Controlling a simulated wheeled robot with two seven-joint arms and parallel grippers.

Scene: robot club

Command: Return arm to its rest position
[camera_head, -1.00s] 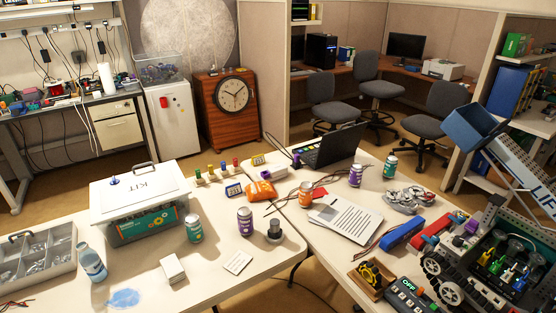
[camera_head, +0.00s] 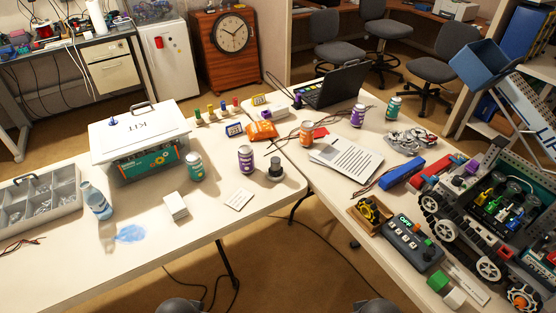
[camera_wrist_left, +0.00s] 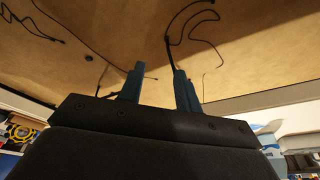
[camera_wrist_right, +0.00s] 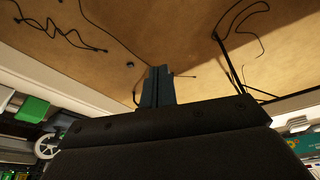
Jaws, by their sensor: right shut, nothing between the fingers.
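My left gripper (camera_wrist_left: 159,88) shows in the left wrist view with its two blue fingers apart and nothing between them. My right gripper (camera_wrist_right: 157,84) shows in the right wrist view with its fingers together and nothing held. Behind both sets of fingers are brown floor and loose dark cables, with table edges at the sides. Neither gripper shows in the head view. Two dark rounded parts at its bottom edge (camera_head: 180,305) look like my own arms; the rest of them is out of frame.
Two white tables (camera_head: 262,208) meet at an angle before me. They hold a kit box (camera_head: 140,146), a grey parts tray (camera_head: 66,190), cans, papers (camera_head: 345,158), a laptop (camera_head: 338,84), a control box (camera_head: 408,243) and a wheeled robot (camera_head: 490,225). Cables lie on the open floor (camera_head: 290,262).

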